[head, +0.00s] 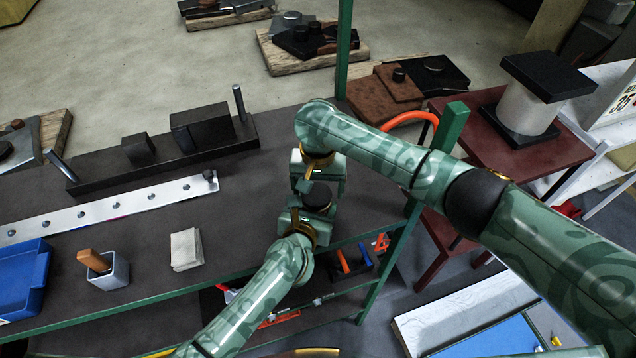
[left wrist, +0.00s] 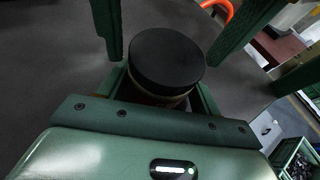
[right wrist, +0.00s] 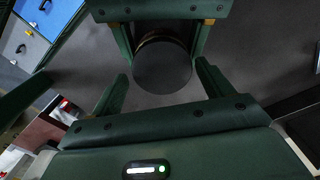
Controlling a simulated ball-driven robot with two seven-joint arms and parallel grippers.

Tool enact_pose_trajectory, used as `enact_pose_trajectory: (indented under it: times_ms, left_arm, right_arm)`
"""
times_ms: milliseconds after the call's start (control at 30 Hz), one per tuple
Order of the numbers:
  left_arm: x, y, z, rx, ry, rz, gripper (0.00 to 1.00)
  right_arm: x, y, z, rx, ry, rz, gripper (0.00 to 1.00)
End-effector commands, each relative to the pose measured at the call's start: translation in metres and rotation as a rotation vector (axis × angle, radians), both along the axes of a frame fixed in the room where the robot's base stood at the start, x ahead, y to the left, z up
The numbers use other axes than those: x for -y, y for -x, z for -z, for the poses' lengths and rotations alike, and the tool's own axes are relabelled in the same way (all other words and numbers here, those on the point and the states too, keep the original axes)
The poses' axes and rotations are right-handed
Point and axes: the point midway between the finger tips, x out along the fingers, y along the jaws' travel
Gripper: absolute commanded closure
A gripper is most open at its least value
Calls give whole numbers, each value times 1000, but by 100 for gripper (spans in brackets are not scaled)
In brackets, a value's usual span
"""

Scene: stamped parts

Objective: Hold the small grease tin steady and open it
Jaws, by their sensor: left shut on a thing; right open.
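The small grease tin (head: 317,197) has a round black lid and stands near the front right of the grey bench. My left gripper (head: 310,212) is shut on the tin's body below the lid. In the left wrist view the black lid (left wrist: 167,58) rises above my left fingers, with a thin pale band below it; most of the body is hidden. My right gripper (head: 318,180) is open on the far side of the tin. In the right wrist view its fingers stand apart on either side, short of the dark lid (right wrist: 163,66). The lid sits on the tin.
A dark fixture with upright pins (head: 160,145) and a pale strip (head: 110,207) lie at the back left. A cup with a wooden handle (head: 104,270), folded cloth (head: 186,249) and blue bin (head: 22,278) stand left. A green post (head: 440,140) rises at right.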

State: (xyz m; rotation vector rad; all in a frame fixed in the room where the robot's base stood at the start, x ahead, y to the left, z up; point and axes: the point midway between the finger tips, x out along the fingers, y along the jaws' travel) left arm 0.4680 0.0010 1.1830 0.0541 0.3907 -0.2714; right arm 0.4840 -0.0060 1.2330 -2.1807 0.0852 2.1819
Motion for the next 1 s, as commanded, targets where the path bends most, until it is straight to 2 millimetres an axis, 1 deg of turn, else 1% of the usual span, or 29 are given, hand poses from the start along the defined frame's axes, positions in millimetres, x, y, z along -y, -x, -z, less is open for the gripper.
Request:
enact_pose_trajectory:
  times_ms: [33, 67, 100, 167, 200, 333, 367, 433, 467, 567, 600, 667, 700, 767, 800, 867, 900, 967, 1000]
  left_arm:
    - [0, 0, -1, 1, 0, 0, 100]
    - [0, 0, -1, 1, 0, 0, 100]
    - [0, 0, -1, 1, 0, 0, 100]
    - [0, 0, -1, 1, 0, 0, 100]
    - [0, 0, 0, 1, 0, -1, 100]
    - [-1, -1, 0, 0, 0, -2, 100]
    - [-1, -1, 0, 0, 0, -2, 100]
    - [-2, -1, 0, 0, 0, -3, 100]
    - [-2, -1, 0, 0, 0, -3, 100]
    - [-2, -1, 0, -1, -1, -4, 100]
    - [-2, -1, 0, -1, -1, -5, 100]
    - [-2, -1, 1, -1, -1, -5, 100]
    - [-3, -1, 1, -2, -1, -5, 100]
    - [-3, -1, 1, -2, -1, -5, 100]
    - [-3, -1, 1, -2, -1, -5, 100]
    - [-3, -1, 1, -2, -1, -6, 100]
    - [-3, -1, 1, -2, -1, -6, 100]
    - [-3, -1, 1, -3, -1, -6, 100]
    - [-3, -1, 1, -3, -1, -5, 100]
  right_arm:
    - [0, 0, 0, 0, 0, 0, 26]
    - [0, 0, 0, 0, 0, 0, 35]
    - [0, 0, 0, 0, 0, 0, 46]
    - [0, 0, 0, 0, 1, 0, 63]
    - [0, 0, 0, 0, 1, 0, 66]
    - [1, 0, 0, 0, 2, -17, 66]
    - [1, 0, 0, 0, 3, -39, 66]
    - [0, 0, 0, -1, 3, -141, 66]
    - [0, 0, 0, -1, 3, -207, 66]
    - [-1, -1, 0, -2, 5, -496, 66]
    - [-2, 0, 0, -3, 4, -628, 66]
    - [-2, 0, 0, -4, 5, -826, 66]
    - [-3, 0, 0, -4, 7, -960, 66]
    - [-4, 1, 0, -5, 7, -1160, 66]
    - [-4, 1, 0, -5, 7, -1294, 66]
    - [-4, 2, 0, -6, 8, -1496, 66]
    - [-4, 3, 0, -7, 9, -1632, 66]
    - [-4, 3, -1, -9, 9, -1835, 66]
    - [-4, 4, -1, -10, 10, -1967, 66]
